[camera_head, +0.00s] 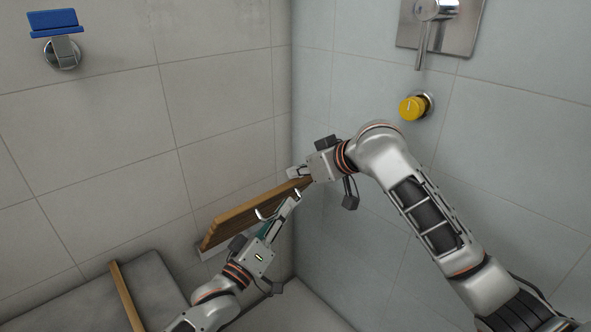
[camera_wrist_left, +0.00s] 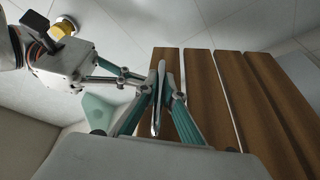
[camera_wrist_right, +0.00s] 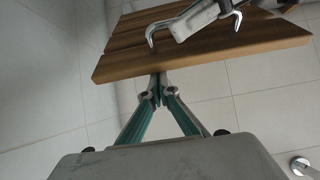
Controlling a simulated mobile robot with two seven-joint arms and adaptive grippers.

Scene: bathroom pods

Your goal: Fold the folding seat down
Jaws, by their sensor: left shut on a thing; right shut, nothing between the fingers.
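The folding seat (camera_head: 235,222) is a panel of brown wooden slats by the tiled left wall, near the corner. In the head view I see it nearly edge-on, and its exact tilt is hard to tell. Its slats (camera_wrist_left: 215,95) fill the right half of the left wrist view. My right gripper (camera_head: 300,173) is shut and empty by the seat's far right end. Its fingertips (camera_wrist_right: 158,92) are just by the slat's edge (camera_wrist_right: 205,62).
A yellow knob (camera_head: 412,108) and a metal mixer valve (camera_head: 437,25) are on the right wall. A blue-handled fixture (camera_head: 55,24) is on the left wall. A grey ledge with a wooden strip (camera_head: 126,296) lies at lower left. Both grippers are close together.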

